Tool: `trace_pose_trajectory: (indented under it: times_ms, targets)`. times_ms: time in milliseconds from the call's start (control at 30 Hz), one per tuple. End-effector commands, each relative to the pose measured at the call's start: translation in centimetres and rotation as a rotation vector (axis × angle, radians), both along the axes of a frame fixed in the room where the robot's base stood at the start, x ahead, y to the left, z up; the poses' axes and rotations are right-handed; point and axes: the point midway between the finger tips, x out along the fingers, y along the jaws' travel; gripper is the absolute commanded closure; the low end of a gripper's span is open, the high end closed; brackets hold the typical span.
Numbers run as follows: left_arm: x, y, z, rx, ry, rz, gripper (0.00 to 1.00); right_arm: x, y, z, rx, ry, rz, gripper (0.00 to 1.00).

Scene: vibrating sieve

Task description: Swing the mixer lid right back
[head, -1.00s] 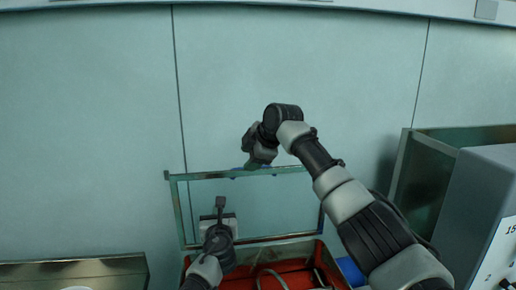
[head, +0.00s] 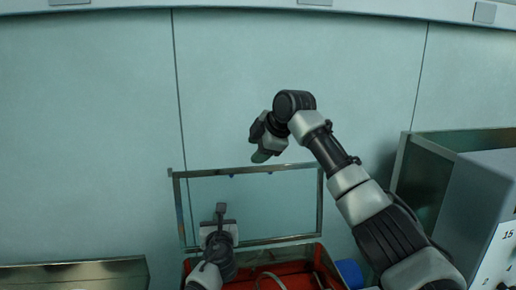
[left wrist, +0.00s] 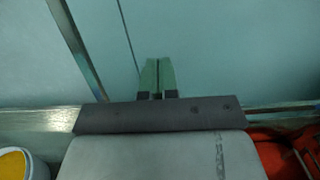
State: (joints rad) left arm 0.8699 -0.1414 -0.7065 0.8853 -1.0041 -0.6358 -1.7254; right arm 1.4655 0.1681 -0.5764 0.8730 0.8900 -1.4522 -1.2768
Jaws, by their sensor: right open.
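The mixer lid (head: 198,174) is a metal frame with a clear panel, standing about upright at the back of the red mixer (head: 262,271). My right gripper (head: 260,157) is just above the lid's top bar, open, with a greenish fingertip showing and nothing seen in it. My left gripper (head: 221,210) is low in front of the lid's panel in the head view. Its green fingers (left wrist: 158,75) lie together in the left wrist view, with nothing visible between them.
A grey cabinet (head: 480,205) stands at the right. A blue object (head: 350,272) is beside the mixer. A metal tray or ledge (head: 75,273) is at the lower left. A yellow-topped container (left wrist: 14,163) shows in the left wrist view. The wall is close behind the lid.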

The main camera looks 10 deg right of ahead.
Motion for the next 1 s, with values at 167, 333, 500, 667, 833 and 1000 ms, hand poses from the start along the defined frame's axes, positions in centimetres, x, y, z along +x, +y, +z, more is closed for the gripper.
trace_pose_trajectory:
  times_ms: [167,333,500,667,833,1000]
  targets:
    - [-1.7,0.1,0.5,-0.001,0.003,0.000,1.00,0.0,0.0,2.5,0.000,-0.001,0.000,0.49]
    - [-3.4,0.0,0.5,0.000,0.002,-0.001,1.00,0.0,0.0,4.1,0.000,-0.001,0.000,0.49]
    - [-5.1,0.0,0.4,-0.001,0.002,0.000,1.00,0.0,0.0,5.5,0.000,0.000,0.000,0.49]
    - [-6.8,0.0,0.4,0.000,0.003,0.000,1.00,0.0,0.0,6.9,0.000,0.000,0.000,0.49]
    - [-8.3,0.0,0.3,0.000,0.002,-0.001,1.00,0.0,0.0,7.9,0.000,0.000,0.000,0.49]
    - [-9.1,0.0,0.2,-0.001,0.000,0.000,1.00,0.0,0.0,8.2,0.000,0.000,0.000,0.49]
